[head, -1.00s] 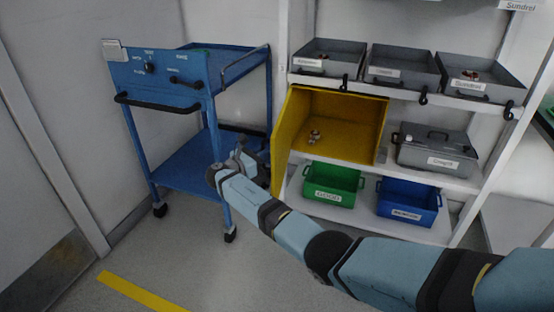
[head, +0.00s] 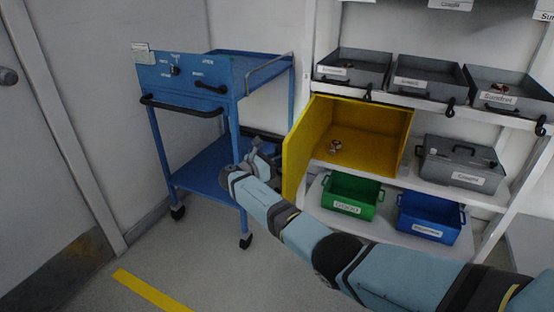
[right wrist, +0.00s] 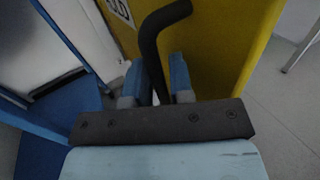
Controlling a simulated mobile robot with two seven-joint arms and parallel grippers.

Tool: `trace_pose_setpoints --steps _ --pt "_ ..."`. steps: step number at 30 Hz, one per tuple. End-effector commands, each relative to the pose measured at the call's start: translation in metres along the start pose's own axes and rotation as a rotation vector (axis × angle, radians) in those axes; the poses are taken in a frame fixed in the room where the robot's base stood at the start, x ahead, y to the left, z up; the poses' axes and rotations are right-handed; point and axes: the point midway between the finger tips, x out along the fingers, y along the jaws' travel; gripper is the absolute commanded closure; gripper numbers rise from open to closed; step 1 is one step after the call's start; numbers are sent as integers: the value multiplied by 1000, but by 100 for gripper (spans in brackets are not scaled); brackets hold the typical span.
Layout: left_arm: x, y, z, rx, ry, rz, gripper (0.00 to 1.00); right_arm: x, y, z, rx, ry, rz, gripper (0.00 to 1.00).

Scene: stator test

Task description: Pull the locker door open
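The yellow locker (head: 393,137) stands open on the shelf in the head view, its inside visible with a small metal-coloured part (head: 335,146) on its floor. Its yellow door (head: 298,154) is swung out at the left side, toward me. My right gripper (head: 256,155) is at the outer, left face of the door. In the right wrist view the black door handle (right wrist: 151,48) passes between the two blue fingers of my right gripper (right wrist: 157,82), which are closed around it. In the head view the handle is hidden behind the gripper. My left gripper is not in view.
A blue cart (head: 188,76) stands close to the left of the door and my right gripper. Green (head: 349,208) and blue (head: 430,231) bins sit below the locker, a grey case (head: 458,170) to its right. Grey trays line the shelf above. Floor in front is open.

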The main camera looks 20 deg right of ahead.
Motion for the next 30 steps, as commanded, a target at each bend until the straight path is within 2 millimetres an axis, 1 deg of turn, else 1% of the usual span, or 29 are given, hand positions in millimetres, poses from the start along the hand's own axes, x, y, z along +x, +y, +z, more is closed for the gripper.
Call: trace_pose_setpoints --steps 2,5,8,12,16,18,21,25,30 --pt "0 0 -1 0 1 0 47 -3 0 0 0 0 1 79" --pt "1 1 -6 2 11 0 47 -12 0 1 0 1 1 79" --pt "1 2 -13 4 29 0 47 -30 0 2 -1 1 3 79" --pt "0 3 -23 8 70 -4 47 -63 0 3 -1 2 3 79" --pt "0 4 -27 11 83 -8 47 -92 0 2 -2 1 2 79" --pt "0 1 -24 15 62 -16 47 -106 0 1 -2 2 1 79" --pt "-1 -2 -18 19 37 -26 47 -121 0 1 -1 1 1 79" --pt "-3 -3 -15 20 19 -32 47 -133 0 0 -1 0 0 79" --pt "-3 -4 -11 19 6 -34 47 -138 0 0 0 0 0 79"
